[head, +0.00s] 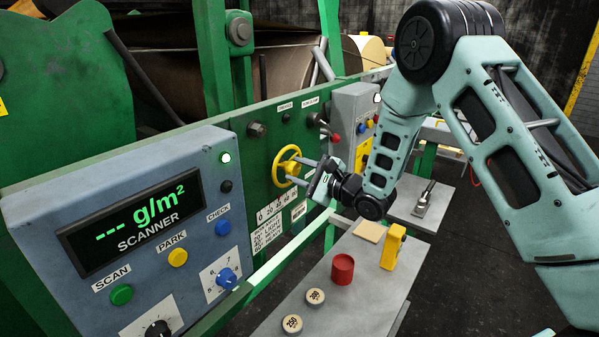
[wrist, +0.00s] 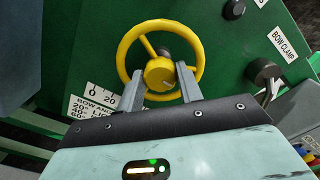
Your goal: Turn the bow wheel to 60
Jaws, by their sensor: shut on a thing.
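The yellow bow wheel (head: 286,166) is on the green machine panel, left of centre in the head view. In the wrist view the wheel (wrist: 124,50) shows its rim, spokes and round hub (wrist: 160,73). My gripper (head: 294,171) reaches it from the right. In the wrist view my gripper (wrist: 160,84) has one finger on each side of the hub, shut on the wheel. A number scale (head: 276,207) starting at 0 sits below the wheel. The angle label (wrist: 92,108) is partly cut off by my gripper in the wrist view. I cannot read the wheel's angle.
A dark bow clamp knob (wrist: 263,72) is right of the wheel. A blue scanner box (head: 150,215) stands at left, its display (head: 130,220) showing dashes. A grey bench (head: 335,315) below holds a red cylinder (head: 343,269), a yellow block (head: 393,246) and round weights (head: 292,324).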

